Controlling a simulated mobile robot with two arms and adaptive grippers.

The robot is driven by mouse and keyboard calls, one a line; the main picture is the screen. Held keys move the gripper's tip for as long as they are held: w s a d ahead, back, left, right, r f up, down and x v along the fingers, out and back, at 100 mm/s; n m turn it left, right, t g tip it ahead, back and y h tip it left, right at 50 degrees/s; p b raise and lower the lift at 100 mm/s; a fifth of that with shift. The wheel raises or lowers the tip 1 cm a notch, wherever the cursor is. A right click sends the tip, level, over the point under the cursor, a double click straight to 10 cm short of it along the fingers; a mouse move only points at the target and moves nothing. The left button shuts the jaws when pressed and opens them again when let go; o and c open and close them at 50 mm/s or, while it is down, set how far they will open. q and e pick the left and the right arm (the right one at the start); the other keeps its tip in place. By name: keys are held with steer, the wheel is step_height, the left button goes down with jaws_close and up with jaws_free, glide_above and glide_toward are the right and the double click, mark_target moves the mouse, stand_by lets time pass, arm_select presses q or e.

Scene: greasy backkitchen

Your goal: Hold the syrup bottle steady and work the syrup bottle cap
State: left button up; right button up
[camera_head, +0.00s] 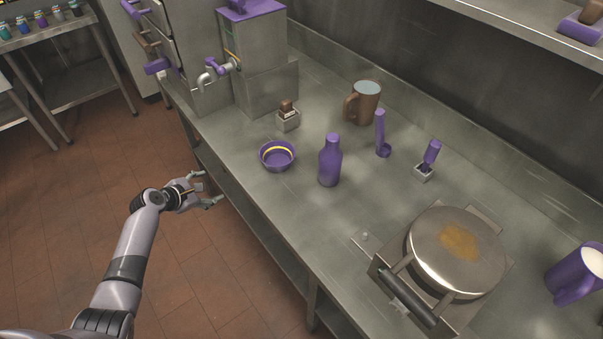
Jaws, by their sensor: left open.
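The purple syrup bottle (330,164) stands upright on the steel counter, near its middle. Its purple cap (333,140) sits on top of the neck. My left gripper (216,190) is open and empty. It is beside the counter's front edge, to the left of the bottle and apart from it, with the purple bowl between them in the picture. My right gripper is not in view.
A purple bowl (277,165) with a yellow band stands left of the bottle. A round waffle iron (457,250) is at the right. A brown mug (362,108), a purple ladle (380,135) and a purple-handled tool (431,158) stand behind. The counter (300,217) is clear in front of the bottle.

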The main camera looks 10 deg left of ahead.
arm_select(q)
steer(key=w+d+r+n+t+h, duration=0.1)
steer(key=w+r+n, duration=0.15)
steer(key=r, duration=0.45)
steer(key=w+d+r+n+t+h, duration=0.1)
steer(key=w+r, duration=0.2)
steer(key=r, duration=0.5)
steer(key=s+d+h, duration=0.1)
steer(key=d, duration=0.4)
steer(key=s+d+f+m+g+h, duration=0.1)
steer(key=d, duration=0.4)
steer(key=s+d+h, duration=0.1)
steer(key=d, duration=0.3)
steer(key=shift+d+f+m+g+h, duration=0.25)
steer(key=shift+d+f+g+h, duration=0.05)
steer(key=shift+d+g, duration=0.1)
steer(key=m+g+h, duration=0.2)
glide_toward(320, 174)
steer(key=x, duration=0.4)
steer(key=shift+w+r, duration=0.2)
steer(key=shift+r, duration=0.1)
steer(key=shift+d+f, duration=0.1)
steer(key=shift+d, duration=0.15)
steer(key=x, duration=0.8)
steer(key=c, duration=1.5)
steer(key=shift+s+f, duration=0.1)
steer(key=shift+f, duration=0.15)
